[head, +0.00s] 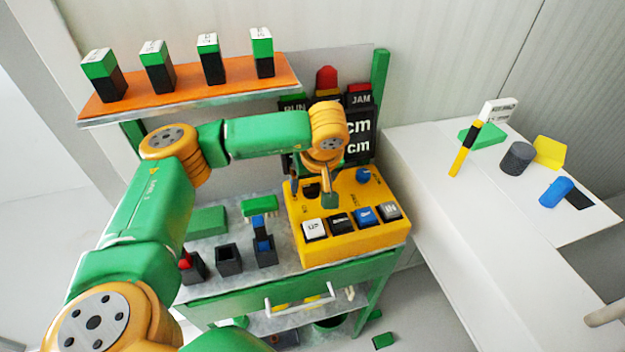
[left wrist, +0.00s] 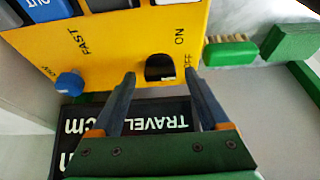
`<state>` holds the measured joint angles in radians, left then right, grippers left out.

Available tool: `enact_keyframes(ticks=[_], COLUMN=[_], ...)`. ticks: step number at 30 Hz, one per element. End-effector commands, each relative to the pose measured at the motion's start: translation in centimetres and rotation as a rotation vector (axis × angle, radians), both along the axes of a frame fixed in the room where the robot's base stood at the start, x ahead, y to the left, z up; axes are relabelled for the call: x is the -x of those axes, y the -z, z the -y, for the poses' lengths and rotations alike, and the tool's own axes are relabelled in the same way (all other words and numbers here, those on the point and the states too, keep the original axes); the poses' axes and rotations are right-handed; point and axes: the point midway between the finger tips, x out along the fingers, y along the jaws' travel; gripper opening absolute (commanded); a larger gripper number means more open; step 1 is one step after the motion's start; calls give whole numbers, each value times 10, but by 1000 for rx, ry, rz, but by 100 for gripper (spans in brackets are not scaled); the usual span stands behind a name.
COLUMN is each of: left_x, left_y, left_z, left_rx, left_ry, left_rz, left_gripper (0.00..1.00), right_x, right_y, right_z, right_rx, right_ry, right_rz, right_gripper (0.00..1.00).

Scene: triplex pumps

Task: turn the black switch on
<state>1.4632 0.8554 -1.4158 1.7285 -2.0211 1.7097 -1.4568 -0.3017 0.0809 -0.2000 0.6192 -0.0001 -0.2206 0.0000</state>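The black switch (head: 311,188) is a dark round knob on the yellow control box (head: 350,244), near its back left. In the left wrist view the black knob (left wrist: 160,68) sits close to the box edge, with ON and OFF printed beside it. My left gripper (head: 327,198) is over the box at the switch, reached from the left. In the left wrist view its two fingers (left wrist: 160,80) are apart, one on each side of the knob in the picture; I cannot tell whether they touch it. My right gripper is not in view.
A blue knob (head: 363,175) marked FAST sits beside the switch. Several push buttons (head: 365,215) line the box front. A black display (head: 358,135) stands behind. A green brush (left wrist: 230,52) lies nearby. The orange shelf (head: 190,92) holds several green-black blocks. A white table (head: 420,160) stands right.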

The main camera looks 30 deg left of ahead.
Motion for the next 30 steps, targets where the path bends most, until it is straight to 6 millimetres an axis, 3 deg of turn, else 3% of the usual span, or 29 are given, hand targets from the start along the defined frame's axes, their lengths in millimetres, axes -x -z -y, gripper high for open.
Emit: enact_keyframes(ticks=[1, 8, 20, 30], left_x=[0, 0, -1, -3], left_y=[0, 0, 1, 0], left_z=[0, 0, 1, 2], left_rx=[0, 0, 0, 0], left_ry=[0, 0, -80, -363], left_rz=[0, 0, 1, 2], left_gripper=[64, 2, 0, 0], right_x=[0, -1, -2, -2], right_y=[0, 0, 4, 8], right_z=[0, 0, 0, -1], right_rx=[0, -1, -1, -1], right_ry=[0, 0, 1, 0], right_rz=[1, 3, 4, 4], right_gripper=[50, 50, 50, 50])
